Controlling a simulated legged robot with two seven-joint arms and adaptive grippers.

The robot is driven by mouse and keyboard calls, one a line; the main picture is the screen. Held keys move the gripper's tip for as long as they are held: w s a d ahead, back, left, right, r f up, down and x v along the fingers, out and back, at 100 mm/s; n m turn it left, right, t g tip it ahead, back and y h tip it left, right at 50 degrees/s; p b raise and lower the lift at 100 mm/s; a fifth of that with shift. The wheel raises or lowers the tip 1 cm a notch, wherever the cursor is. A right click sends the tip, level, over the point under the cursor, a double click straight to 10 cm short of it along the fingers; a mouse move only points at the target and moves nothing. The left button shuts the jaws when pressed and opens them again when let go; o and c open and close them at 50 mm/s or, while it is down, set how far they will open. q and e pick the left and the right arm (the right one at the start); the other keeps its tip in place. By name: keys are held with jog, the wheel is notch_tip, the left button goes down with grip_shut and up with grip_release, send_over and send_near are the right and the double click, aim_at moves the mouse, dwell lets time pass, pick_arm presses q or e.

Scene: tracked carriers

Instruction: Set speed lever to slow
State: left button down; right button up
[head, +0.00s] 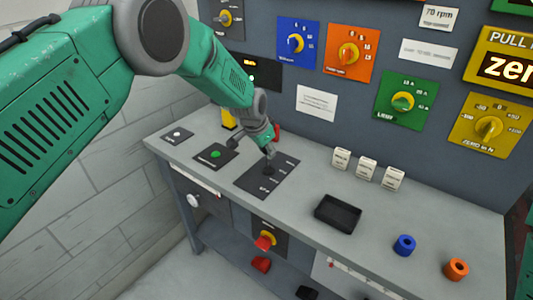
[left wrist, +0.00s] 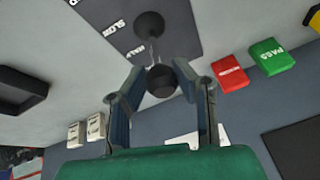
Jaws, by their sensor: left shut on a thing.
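The speed lever is a dark stick with a round black knob (left wrist: 161,82), rising from a dark plate (head: 255,187) on the bench. My left gripper (head: 268,150) is over the plate, shut on the lever knob. In the left wrist view its two fingers (left wrist: 160,78) are on either side of the knob. The lever's base (left wrist: 149,25) shows on the plate. The exact lever setting is hard to tell. My right gripper is not in view.
A green-button plate (head: 215,155) lies left of the lever plate. Red (left wrist: 233,79) and green (left wrist: 271,57) blocks stand near the gripper. White blocks (head: 367,168), a black tray (head: 338,213), and blue (head: 404,245) and orange (head: 456,269) rings are rightward. A dial panel rises behind.

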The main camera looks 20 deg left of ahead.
pick_arm(q)
jog(key=c, duration=1.5)
grip_release()
jog(key=shift+w+r, duration=0.1)
jog(key=shift+o, duration=0.9)
jog(key=shift+a, duration=0.25)
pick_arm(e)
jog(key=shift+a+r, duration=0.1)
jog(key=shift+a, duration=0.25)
pick_arm(q)
jog(key=shift+s+r, duration=0.1)
jog(key=shift+s, duration=0.1)
jog(key=v, duration=1.1)
jog(key=shift+a+r, duration=0.15)
jog(key=shift+a, duration=0.05)
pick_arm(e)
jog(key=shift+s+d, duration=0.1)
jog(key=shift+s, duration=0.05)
